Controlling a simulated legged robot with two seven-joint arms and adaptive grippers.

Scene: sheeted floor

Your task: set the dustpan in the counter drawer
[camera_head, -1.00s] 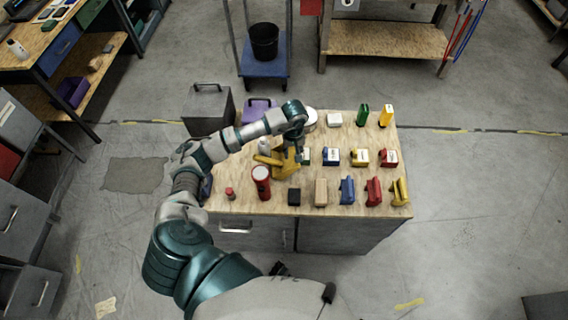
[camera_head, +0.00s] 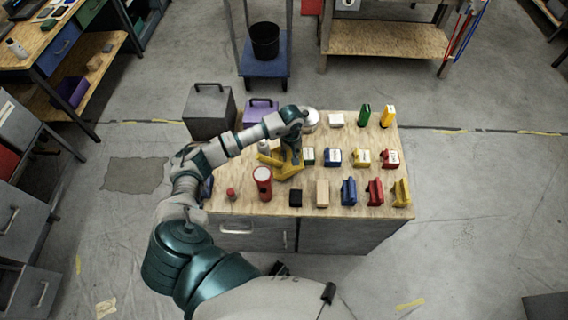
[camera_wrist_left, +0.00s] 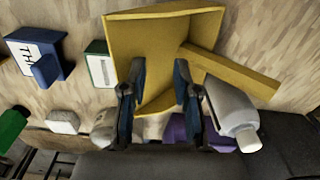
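The yellow dustpan (camera_head: 290,168) is on the wooden top of the counter, left of its middle. My left gripper (camera_head: 296,158) is down at it from above. In the left wrist view the dustpan (camera_wrist_left: 150,40) fills the space beyond the fingers, and part of it shows between them. The fingers of my left gripper (camera_wrist_left: 160,75) stand apart there; I see no clear grip on the dustpan. The counter drawer (camera_head: 240,238) is in the grey front at the left, with a bar handle, and looks shut. My right gripper is out of view.
A red cylinder (camera_head: 263,183) stands just in front of the dustpan. Several small boxes and coloured items, such as a blue one (camera_head: 348,190), fill the counter's middle and right. A white bottle (camera_wrist_left: 232,112) is close beside my left gripper. Floor right of the counter is clear.

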